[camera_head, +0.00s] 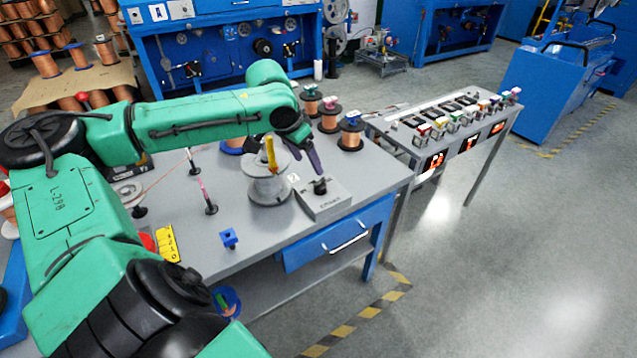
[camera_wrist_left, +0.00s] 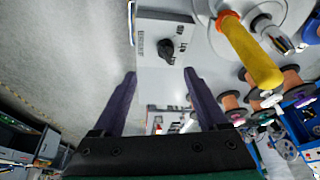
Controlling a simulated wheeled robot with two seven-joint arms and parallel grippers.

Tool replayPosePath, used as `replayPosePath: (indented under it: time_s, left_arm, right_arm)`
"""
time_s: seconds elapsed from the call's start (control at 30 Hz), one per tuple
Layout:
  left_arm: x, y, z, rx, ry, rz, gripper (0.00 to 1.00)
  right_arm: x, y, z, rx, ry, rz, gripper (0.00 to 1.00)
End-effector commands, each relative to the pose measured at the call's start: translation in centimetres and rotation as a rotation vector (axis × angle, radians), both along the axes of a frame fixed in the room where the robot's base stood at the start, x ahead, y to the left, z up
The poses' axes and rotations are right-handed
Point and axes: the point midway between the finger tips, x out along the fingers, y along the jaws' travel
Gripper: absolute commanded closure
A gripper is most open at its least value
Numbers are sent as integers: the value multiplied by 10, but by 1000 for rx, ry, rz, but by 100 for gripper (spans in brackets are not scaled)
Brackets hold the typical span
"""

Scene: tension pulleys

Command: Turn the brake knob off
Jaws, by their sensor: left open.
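The brake knob (camera_head: 320,187) is a small black knob on top of a light grey box (camera_head: 325,205) at the right front of the workbench. In the left wrist view the knob (camera_wrist_left: 166,47) sits beyond my fingertips, roughly centred between them. Its box panel (camera_wrist_left: 150,30) has small dark markings around the knob, too small to read. My left gripper (camera_head: 307,163) is open and empty, with its dark purple fingers pointing down just above the knob. In the left wrist view the open fingers (camera_wrist_left: 160,74) appear apart from the knob. My right gripper is out of view.
A grey spool (camera_head: 268,190) with a yellow-handled part (camera_head: 271,155) stands close left of the box. Copper spools (camera_head: 351,135) stand behind it. A blue drawer (camera_head: 335,235) is below the bench edge.

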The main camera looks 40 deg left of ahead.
Motion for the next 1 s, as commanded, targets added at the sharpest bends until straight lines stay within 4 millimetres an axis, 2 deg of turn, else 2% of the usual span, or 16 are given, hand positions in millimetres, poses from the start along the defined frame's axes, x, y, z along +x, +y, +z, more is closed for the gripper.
replayPosePath:
  time_s: [0.03,0.07,0.17,0.37,0.7,0.83,1.0]
  left_arm:
    - [-1,8,12,-2,-10,33,24]
    - [-2,9,15,-7,-12,46,24]
    - [1,10,11,-18,-13,57,24]
    - [16,8,-25,-23,-14,52,24]
    - [46,8,-100,-18,-14,55,24]
    - [52,8,-113,-14,-14,53,24]
    - [53,9,-117,-11,-14,52,24]
  right_arm:
    - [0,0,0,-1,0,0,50]
    - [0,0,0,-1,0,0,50]
    - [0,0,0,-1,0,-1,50]
    - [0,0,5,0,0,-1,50]
    - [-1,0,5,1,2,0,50]
    - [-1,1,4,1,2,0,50]
    - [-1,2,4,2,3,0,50]
